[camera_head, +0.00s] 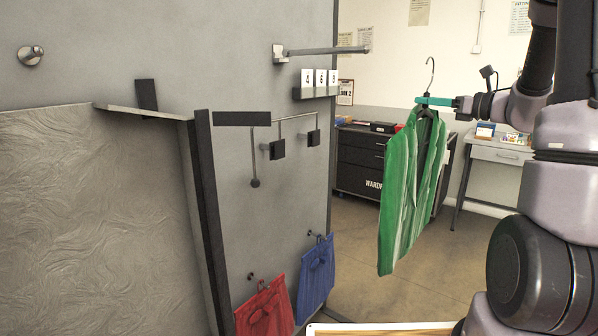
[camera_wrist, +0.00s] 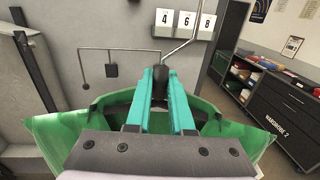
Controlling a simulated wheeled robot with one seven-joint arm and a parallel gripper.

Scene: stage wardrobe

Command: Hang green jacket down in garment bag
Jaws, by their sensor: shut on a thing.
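The green jacket (camera_head: 408,195) has pale stripes and hangs upright on a dark hanger with a metal hook (camera_head: 430,75), held in the air right of the grey panel. My gripper (camera_head: 425,101), with teal fingers, is shut on the hanger's neck just above the collar. In the wrist view my gripper (camera_wrist: 160,85) is over the jacket's shoulders (camera_wrist: 70,135), and the hook (camera_wrist: 185,45) rises beyond the fingertips. I cannot make out a garment bag for certain in either view.
A metal rail arm (camera_head: 330,50) juts from the panel above number cards 4, 6, 8 (camera_head: 320,78). Black blocks on rods (camera_head: 277,150) stick out below. A dark cabinet (camera_head: 360,160) and a desk (camera_head: 495,153) stand behind. The floor (camera_head: 370,300) between is clear.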

